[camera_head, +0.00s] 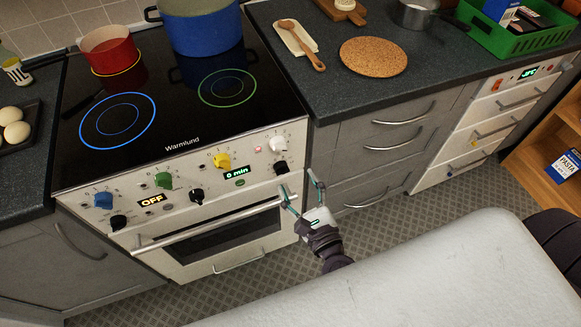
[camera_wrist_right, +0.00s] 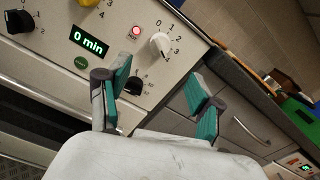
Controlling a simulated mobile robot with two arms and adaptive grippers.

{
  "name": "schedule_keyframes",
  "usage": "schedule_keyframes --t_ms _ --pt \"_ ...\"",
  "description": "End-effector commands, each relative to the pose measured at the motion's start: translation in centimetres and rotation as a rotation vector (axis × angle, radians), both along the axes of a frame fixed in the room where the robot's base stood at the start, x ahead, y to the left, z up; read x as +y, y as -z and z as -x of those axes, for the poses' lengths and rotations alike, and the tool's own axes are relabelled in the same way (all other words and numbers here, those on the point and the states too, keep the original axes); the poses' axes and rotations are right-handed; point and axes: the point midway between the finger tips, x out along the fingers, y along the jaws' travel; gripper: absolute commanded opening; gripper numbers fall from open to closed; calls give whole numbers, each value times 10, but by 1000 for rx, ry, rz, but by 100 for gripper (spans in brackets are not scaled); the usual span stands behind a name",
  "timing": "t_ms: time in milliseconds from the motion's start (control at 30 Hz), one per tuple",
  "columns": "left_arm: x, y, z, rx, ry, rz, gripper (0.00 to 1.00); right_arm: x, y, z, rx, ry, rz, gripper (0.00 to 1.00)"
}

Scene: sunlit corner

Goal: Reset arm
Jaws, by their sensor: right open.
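My right gripper (camera_head: 302,194) is open and empty in front of the stove's right edge, level with the lower control knobs. In the right wrist view its two teal-padded fingers (camera_wrist_right: 160,98) are spread apart with nothing between them. Beyond them are the stove's control panel (camera_wrist_right: 60,75), a white knob (camera_wrist_right: 160,45) and a black knob (camera_wrist_right: 133,86). I cannot tell from these frames whether the fingers touch the panel; they appear apart from it. My left gripper is not in view.
The stove (camera_head: 160,135) holds a red pot (camera_head: 109,50) and a blue pot (camera_head: 202,30). Drawers (camera_head: 375,150) stand right of it. A cork mat (camera_head: 374,56), wooden spoon (camera_head: 303,45) and green crate (camera_head: 520,35) lie on the counter. Patterned floor (camera_head: 410,205) is open in front.

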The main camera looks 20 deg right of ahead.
Motion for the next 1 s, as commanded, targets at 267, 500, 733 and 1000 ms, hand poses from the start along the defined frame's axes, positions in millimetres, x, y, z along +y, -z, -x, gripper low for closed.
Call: schedule_keyframes --t_ms 267,500,733,1000 --pt "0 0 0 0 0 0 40 0 0 13 -1 0 -1 65" --pt "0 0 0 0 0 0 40 0 0 13 -1 0 -1 65" --pt "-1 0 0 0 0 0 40 0 1 13 1 -1 6 65" --pt "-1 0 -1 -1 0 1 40 8 110 18 132 -146 570 65"
